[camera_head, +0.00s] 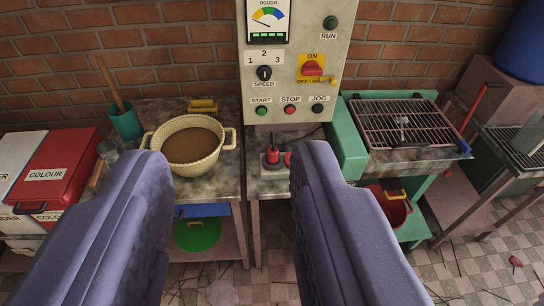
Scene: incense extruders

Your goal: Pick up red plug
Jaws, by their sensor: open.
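My gripper (232,160) is open and empty, its two purple padded fingers wide apart in the foreground. Beyond and between them, a small red plug-like piece (273,150) stands upright at a pale socket block (270,165) on the narrow middle table, below the control panel. Another red piece (288,159) sits just right of it, partly hidden by my right finger. These pieces are small, and I cannot tell how the red plug is seated. My gripper touches neither of them.
A cream two-handled pot (192,146) with brown contents stands left of the socket block. The control panel (292,60) rises behind it. A green stand with a wire grill (405,123) is at the right, and a red COLOUR bin (62,165) at the left.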

